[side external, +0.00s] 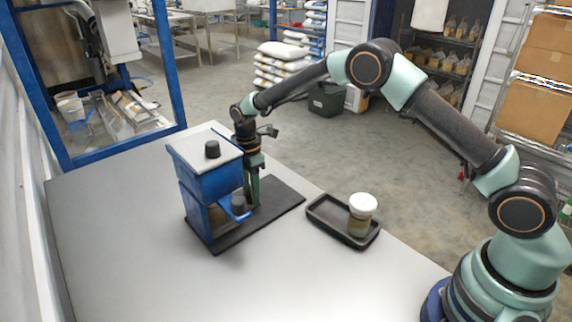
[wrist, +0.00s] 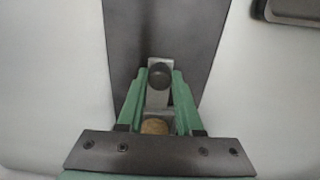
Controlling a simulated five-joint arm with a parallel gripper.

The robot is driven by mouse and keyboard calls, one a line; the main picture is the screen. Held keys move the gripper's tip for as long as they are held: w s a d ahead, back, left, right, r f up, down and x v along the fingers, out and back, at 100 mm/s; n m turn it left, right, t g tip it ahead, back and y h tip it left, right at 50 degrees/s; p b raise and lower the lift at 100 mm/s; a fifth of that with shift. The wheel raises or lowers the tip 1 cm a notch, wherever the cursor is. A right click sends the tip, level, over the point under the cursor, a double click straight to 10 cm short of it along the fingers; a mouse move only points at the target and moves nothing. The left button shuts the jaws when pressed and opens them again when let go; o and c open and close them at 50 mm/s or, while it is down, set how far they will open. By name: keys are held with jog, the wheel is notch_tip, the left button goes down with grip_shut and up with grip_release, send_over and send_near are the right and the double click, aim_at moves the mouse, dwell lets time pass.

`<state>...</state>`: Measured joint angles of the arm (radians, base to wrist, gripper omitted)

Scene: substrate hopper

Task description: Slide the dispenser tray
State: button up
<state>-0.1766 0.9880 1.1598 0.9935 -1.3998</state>
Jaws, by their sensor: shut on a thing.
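The blue hopper (side external: 208,188) stands upright with a pale lid and a black knob on top. Low on its side facing me, the dispenser tray's dark knob (side external: 238,202) sits beside my gripper (side external: 252,195). In the wrist view the green fingers of my gripper (wrist: 160,80) are shut around the dark round knob (wrist: 159,73). The grey dispenser tray (wrist: 158,97) shows between the fingers, with a brown round patch (wrist: 155,127) nearer the wrist. How far the tray is out of the hopper I cannot tell.
A black mat (side external: 280,198) lies under the hopper. To its right a black shallow tray (side external: 326,217) holds a jar (side external: 361,214) with a white lid. The grey table (side external: 130,260) is clear at the front and left.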

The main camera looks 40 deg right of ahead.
jog(key=shift+d, duration=4.9)
jog(key=o, duration=0.9)
jog(key=shift+c, duration=0.2)
jog(key=shift+r, duration=0.1)
notch_tip(320, 180, up, 7)
